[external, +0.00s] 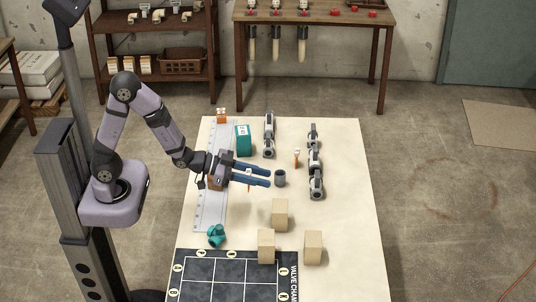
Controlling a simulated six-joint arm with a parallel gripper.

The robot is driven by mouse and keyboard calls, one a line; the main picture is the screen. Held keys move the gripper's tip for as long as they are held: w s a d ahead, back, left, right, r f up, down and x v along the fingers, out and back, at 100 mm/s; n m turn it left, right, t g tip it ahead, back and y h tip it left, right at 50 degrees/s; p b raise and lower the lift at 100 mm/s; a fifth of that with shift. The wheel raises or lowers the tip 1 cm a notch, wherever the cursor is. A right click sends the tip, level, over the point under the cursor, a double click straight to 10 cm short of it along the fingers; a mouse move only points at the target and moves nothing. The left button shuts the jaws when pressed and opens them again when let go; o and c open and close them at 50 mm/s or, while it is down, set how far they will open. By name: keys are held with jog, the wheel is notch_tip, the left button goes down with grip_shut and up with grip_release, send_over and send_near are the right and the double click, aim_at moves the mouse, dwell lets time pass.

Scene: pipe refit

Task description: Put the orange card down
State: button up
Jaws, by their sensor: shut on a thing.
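My gripper (268,176) reaches out over the left part of the table, its long blue fingers pointing right. It is shut on a thin thing, the orange card (249,187), of which a narrow orange strip shows below the fingers. Most of the card is hidden by the fingers. I cannot tell whether its lower end touches the table. Another small orange piece with a white top (296,158) stands apart to the right. An orange block with white marks (222,116) is at the table's far left corner.
A dark grey cup (280,178) stands just right of the fingertips. A teal box (243,140) and grey pipe fittings (316,180) stand behind and right. Several tan blocks (280,213), a teal fitting (216,236) and a black mat (230,285) lie nearer. The table's right side is clear.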

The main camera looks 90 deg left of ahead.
jog(key=s+a+r+n+g+y+p, duration=0.1)
jog(key=s+a+r+n+y, duration=0.2)
jog(key=a, duration=0.8)
jog(key=a+r+n+g+y+p, duration=0.25)
jog(key=a+r+y, duration=0.2)
jog(key=a, duration=0.65)
jog(key=s+a+r+n+g+y+p, duration=0.1)
jog(key=s+a+r+n+y, duration=0.2)
jog(key=a, duration=0.9)
notch_tip(320, 180, down, 10)
jog(key=n+p, duration=0.1)
jog(key=shift+w+a, duration=0.3)
jog(key=shift+w, duration=0.1)
jog(key=shift+f, duration=0.15)
jog(key=shift+f, duration=0.1)
jog(key=o, duration=1)
